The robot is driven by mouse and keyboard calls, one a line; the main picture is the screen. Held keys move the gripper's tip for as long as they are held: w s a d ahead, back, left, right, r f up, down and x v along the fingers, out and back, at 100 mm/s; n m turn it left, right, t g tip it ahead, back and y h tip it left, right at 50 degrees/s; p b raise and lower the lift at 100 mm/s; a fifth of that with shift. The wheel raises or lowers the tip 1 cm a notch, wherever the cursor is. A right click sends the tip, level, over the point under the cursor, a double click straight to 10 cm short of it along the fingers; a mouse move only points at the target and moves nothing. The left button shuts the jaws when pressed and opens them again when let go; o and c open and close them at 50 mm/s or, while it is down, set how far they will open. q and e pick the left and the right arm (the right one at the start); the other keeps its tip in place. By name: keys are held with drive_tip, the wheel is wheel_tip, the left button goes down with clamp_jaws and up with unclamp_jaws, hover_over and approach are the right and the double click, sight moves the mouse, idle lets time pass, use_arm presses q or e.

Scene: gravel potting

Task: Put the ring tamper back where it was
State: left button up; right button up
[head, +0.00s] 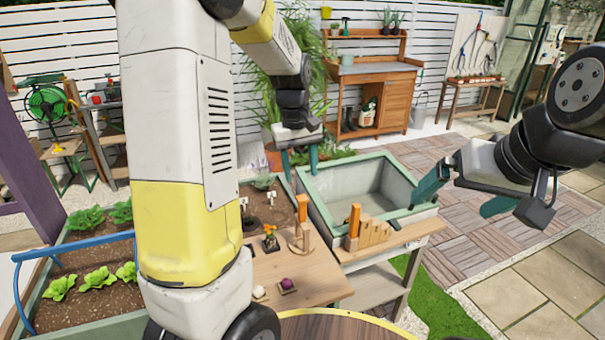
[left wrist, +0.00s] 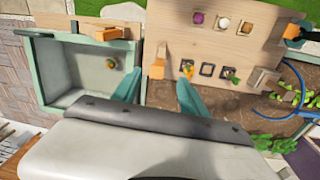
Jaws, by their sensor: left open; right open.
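An upright orange handle (head: 302,207), which looks like the ring tamper's, stands above a curved wooden piece on the wooden table, left of the basin. Its lower end is too small to read. In the left wrist view an orange-topped tool (left wrist: 157,68) stands just beyond and between my left fingertips (left wrist: 158,84), apparently the same one. In the head view my left gripper (head: 299,163) is open and empty, above and behind the handle. My right gripper (head: 462,196) is open and empty at the basin's right side. A second orange piece (head: 354,220) is at a slotted wooden rack (head: 375,232).
A planting bed (head: 90,262) lies left.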

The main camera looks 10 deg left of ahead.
use_arm(q)
drive_tip(key=s+d+r+m+t, duration=0.1)
drive_tip(key=s+r, duration=0.4)
drive_tip(key=s, duration=0.5)
drive_tip(key=s+d+r+m+t+h, duration=0.1)
drive_tip(key=s+r+m+t, duration=0.3)
drive_tip(key=s, duration=0.7)
drive_tip(key=shift+r+m, duration=0.7)
